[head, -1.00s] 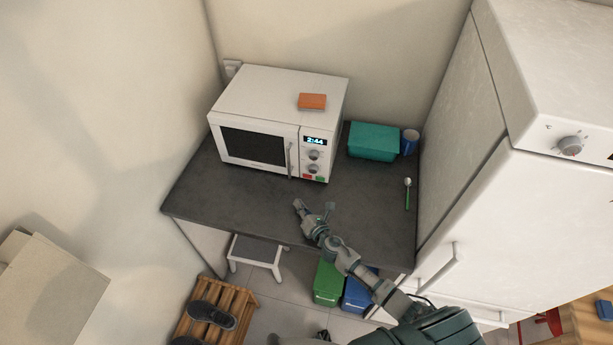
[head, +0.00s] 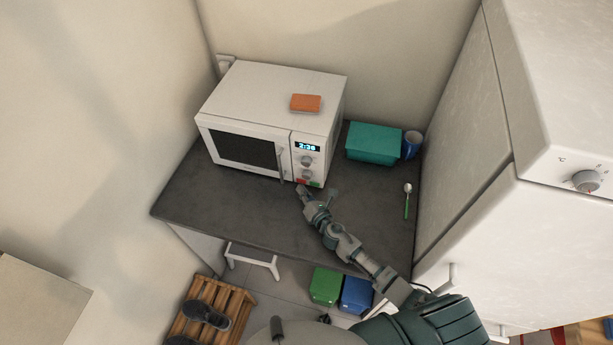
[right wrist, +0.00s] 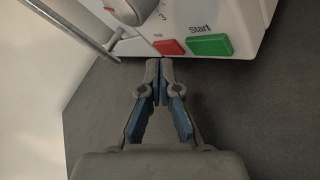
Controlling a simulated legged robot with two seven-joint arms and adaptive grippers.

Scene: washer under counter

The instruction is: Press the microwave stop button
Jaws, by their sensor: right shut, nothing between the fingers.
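The white microwave (head: 262,98) stands on the dark counter with its door shut and its display (head: 307,147) reading 2:36. Its red button, which I take for stop, shows in the right wrist view (right wrist: 170,47), left of the green Start button (right wrist: 208,45). Its own label is not readable. My right gripper (head: 302,189) is at the lower front of the control panel. In the right wrist view its shut, empty fingertips (right wrist: 160,64) point at the panel, just below and slightly left of the red button. Contact is not visible. My left gripper is not in view.
The door handle (right wrist: 75,28) lies left of the fingers. An orange block (head: 306,103) rests on the microwave. A teal box (head: 373,143), a blue cup (head: 412,145) and a green-handled spoon (head: 407,200) are at the counter's right. The counter's left front is clear.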

